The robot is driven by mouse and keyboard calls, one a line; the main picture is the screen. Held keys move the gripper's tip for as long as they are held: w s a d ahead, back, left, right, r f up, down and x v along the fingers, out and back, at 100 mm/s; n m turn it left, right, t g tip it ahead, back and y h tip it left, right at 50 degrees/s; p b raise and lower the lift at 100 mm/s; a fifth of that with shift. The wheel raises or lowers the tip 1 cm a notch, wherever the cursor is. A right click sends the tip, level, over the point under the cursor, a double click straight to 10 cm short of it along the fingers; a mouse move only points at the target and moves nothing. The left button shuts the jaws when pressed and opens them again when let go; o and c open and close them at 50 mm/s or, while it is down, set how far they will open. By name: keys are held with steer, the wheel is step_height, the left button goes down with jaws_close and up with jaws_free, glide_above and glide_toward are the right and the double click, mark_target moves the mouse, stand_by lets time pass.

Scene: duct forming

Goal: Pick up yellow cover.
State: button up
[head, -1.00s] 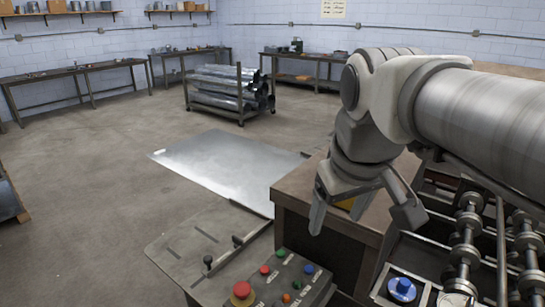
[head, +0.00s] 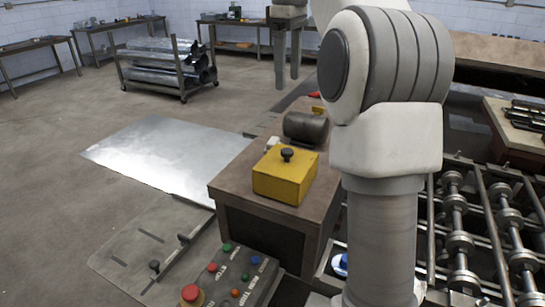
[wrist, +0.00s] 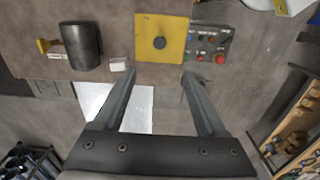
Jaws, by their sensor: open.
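The yellow cover (head: 280,185) is a box shape with a black knob (head: 287,154) on top. It sits on a brown bench (head: 232,187) in the middle of the head view. In the wrist view the cover (wrist: 148,40) shows from above, beyond the fingertips, with its knob roughly in line with the gap between them. My gripper (head: 287,80) is open and empty, fingers pointing down, high up and farther back than the cover in the head view. Its two spread fingers also show in the wrist view (wrist: 159,72). Nothing hides the cover's top.
A dark cylinder (head: 306,129) and a small white block (head: 273,143) stand close behind the cover. A control panel (head: 238,278) with coloured buttons is in front of the bench. Rollers (head: 455,210) lie to the right. A metal sheet (head: 150,155) lies to the left.

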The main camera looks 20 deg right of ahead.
steer(key=b, duration=0.4)
glide_above(287, 150)
step_height(287, 150, down, 12)
steer(key=shift+w+d+r, duration=0.1)
steer(key=shift+w+d, duration=0.05)
steer(key=shift+s+f, duration=0.2)
steer(key=shift+f, duration=2.55)
jaws_close()
steer(key=shift+r, duration=0.1)
